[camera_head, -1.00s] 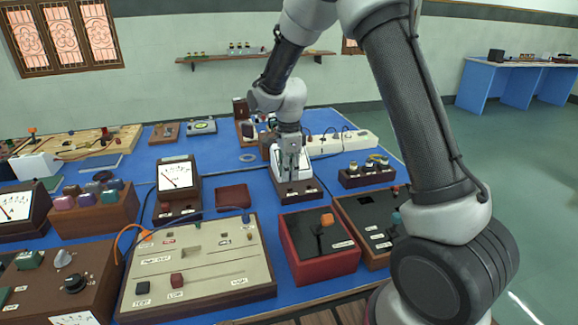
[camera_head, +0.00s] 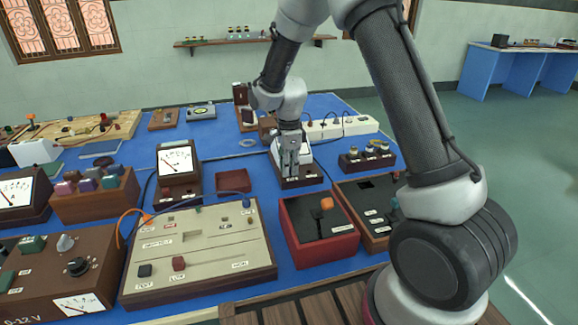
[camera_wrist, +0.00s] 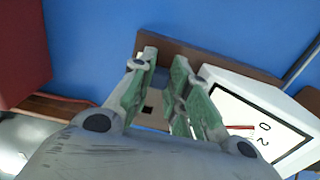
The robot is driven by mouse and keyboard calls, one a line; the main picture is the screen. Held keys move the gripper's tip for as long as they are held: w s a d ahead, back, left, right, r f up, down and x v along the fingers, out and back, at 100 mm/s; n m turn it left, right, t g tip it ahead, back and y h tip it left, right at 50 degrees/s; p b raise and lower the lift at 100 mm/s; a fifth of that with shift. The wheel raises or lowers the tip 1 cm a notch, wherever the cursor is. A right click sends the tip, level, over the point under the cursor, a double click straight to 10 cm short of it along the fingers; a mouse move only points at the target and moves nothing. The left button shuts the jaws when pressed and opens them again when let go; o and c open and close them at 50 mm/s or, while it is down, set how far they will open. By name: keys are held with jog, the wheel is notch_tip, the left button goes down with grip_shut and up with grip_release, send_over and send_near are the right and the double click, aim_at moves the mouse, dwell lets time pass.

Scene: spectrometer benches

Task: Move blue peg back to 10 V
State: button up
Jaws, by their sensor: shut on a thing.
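My gripper (camera_head: 290,172) is at the white-faced meter (camera_head: 277,153) on a brown base (camera_head: 301,182), beyond the red box. In the wrist view its green-padded fingers (camera_wrist: 162,92) are shut on a small blue-grey piece (camera_wrist: 161,74), which looks like the blue peg. The fingers hide most of it. The brown base (camera_wrist: 185,58) lies just beyond the fingertips, with a dark hole beside the left finger. The meter's dial (camera_wrist: 262,125) is right of the fingers. I cannot tell whether the peg is seated in the base or clear of it. The 10 V label is not readable.
The red box (camera_head: 318,240) with an orange knob and a cream panel (camera_head: 200,252) stand nearer. A block with several terminals (camera_head: 366,160) is to the right. A white power strip (camera_head: 340,127) lies behind. A brown tray (camera_head: 233,181) is to the left.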

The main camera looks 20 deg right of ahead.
jog(key=o, duration=0.9)
notch_tip(320, 180, up, 12)
